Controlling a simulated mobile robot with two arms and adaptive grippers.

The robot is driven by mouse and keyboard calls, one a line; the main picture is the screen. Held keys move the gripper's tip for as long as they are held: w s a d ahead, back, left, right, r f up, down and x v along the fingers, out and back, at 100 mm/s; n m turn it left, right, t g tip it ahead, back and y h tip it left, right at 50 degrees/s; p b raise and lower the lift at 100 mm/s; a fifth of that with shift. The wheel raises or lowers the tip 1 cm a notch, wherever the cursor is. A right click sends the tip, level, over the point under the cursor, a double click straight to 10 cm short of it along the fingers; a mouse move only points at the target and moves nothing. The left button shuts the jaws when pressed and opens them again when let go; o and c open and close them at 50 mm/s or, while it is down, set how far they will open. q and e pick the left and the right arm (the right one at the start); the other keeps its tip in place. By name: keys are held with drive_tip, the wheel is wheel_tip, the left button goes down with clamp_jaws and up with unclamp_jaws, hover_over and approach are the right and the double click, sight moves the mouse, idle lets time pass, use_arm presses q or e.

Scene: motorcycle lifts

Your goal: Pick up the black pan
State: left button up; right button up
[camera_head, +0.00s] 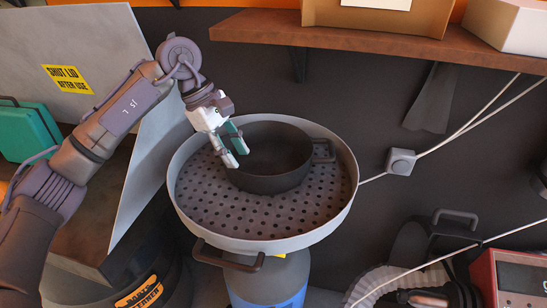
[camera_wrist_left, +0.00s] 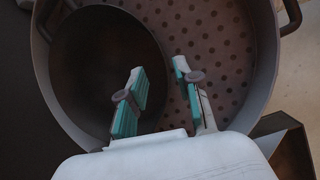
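The black pan (camera_head: 272,183) stands upright in a round grey basin with a perforated floor (camera_head: 205,205). One small side handle (camera_head: 324,150) shows at the pan's right. My left gripper (camera_head: 236,144) is open at the pan's left rim, with teal pads on its fingers. In the left wrist view the pan (camera_wrist_left: 95,55) is at the left. There the pan's rim runs between the two spread fingers of my left gripper (camera_wrist_left: 160,90), one over the pan's inside and one outside over the perforated floor. I cannot tell whether either finger touches the pan. My right gripper is not in view.
A wooden shelf (camera_head: 380,42) with boxes hangs above and behind the basin. A grey lid panel (camera_head: 165,140) with a yellow label stands close at the left. The basin has a front handle (camera_head: 228,258). White cables and a red case (camera_head: 510,280) are at the right.

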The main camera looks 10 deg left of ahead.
sight(253, 184)
use_arm(q)
drive_tip(key=x, duration=0.3)
drive_tip(key=shift+f+p, duration=0.1)
drive_tip(key=shift+p, duration=0.2)
drive_tip(key=p+x, duration=0.3)
drive_tip(key=x, duration=0.1)
drive_tip(key=shift+w+d+f, duration=0.15)
drive_tip(key=shift+d+f, duration=0.1)
drive_tip(key=shift+d, duration=0.05)
drive_tip(key=shift+d+f, duration=0.1)
drive_tip(key=shift+f, duration=0.2)
clamp_jaws()
